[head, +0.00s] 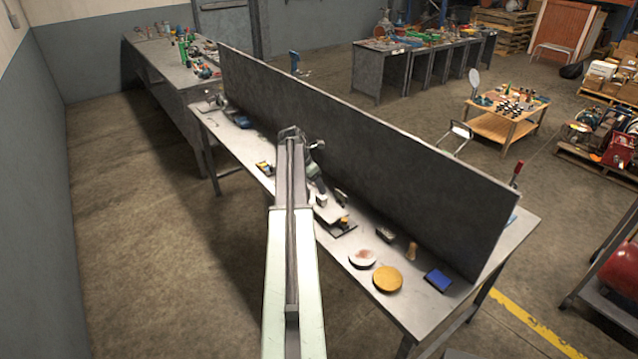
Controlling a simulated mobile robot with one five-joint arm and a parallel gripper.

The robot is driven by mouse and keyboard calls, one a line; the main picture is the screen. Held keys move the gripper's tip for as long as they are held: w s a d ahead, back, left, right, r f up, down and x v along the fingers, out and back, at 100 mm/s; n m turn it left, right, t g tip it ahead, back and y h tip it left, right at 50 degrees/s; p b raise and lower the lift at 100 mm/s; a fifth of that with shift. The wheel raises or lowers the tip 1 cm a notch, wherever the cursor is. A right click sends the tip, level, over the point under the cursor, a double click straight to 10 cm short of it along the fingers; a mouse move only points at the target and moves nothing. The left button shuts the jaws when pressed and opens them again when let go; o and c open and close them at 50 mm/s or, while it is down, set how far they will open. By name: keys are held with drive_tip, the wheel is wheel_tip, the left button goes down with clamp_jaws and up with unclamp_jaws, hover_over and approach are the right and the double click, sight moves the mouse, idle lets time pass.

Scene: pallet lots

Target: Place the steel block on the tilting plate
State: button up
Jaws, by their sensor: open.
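My gripper (319,188) is small and dark in the head view, hanging low over the middle of the bench, partly hidden behind my arm. It is open. A small pale cube (321,200) shows just below it; I cannot tell whether they touch. A flat grey plate (329,213) by the cube looks like the tilting plate, with a dark base and a small orange piece at its right end. A small grey block with dark sides (385,235) stands farther right near the panel. I cannot tell for sure which of the two blocks is the steel one.
A tall dark panel (370,150) runs along the back of the bench (420,310). To the right are a white disc (362,258), an orange disc (388,279), a wooden cylinder (411,251) and a blue box (437,280).

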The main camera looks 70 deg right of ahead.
drive_tip(key=p+v, duration=0.2)
drive_tip(key=v, duration=0.2)
drive_tip(key=w+a+m+t, duration=0.1)
drive_tip(key=w+a+m, duration=0.1)
drive_tip(key=w+a, duration=0.75)
drive_tip(key=w+a+f+m+y, duration=0.1)
drive_tip(key=w+a, duration=0.6)
drive_tip(key=a, duration=0.6)
drive_tip(key=w+a+m+t, duration=0.1)
drive_tip(key=w+a+m, duration=0.1)
drive_tip(key=w+a, duration=0.75)
drive_tip(key=s+a+m+y, duration=0.2)
drive_tip(key=a+m, duration=0.4)
drive_tip(key=a, duration=3.8)
drive_tip(key=shift+f+y, duration=0.3)
drive_tip(key=shift+f, duration=0.1)
